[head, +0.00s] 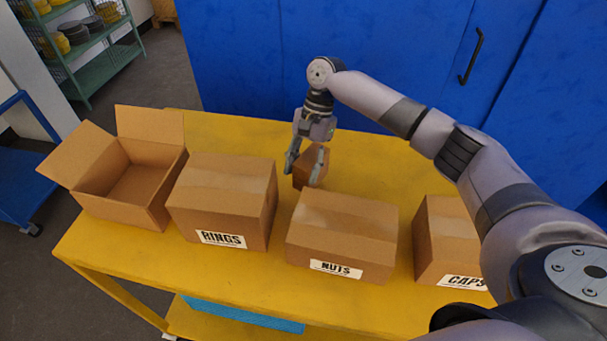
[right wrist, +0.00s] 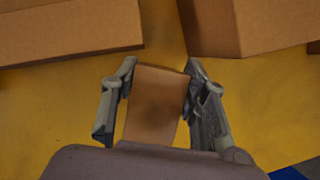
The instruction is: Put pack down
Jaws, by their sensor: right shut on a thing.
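The pack is a small brown carton (head: 311,170) behind the NUTS box in the head view. My right gripper (head: 305,170) comes down on it from above and is shut on it, one finger on each side. In the right wrist view the pack (right wrist: 155,100) sits between the two fingers of the gripper (right wrist: 160,95), over the yellow tabletop. I cannot tell whether its underside touches the table. My left gripper is not in view.
On the yellow table (head: 230,130) stand an open, empty box (head: 130,185) and closed boxes labelled RINGS (head: 222,200), NUTS (head: 342,235) and CAPS (head: 445,240). Blue cabinets (head: 400,50) stand behind. The back strip of the table is mostly clear.

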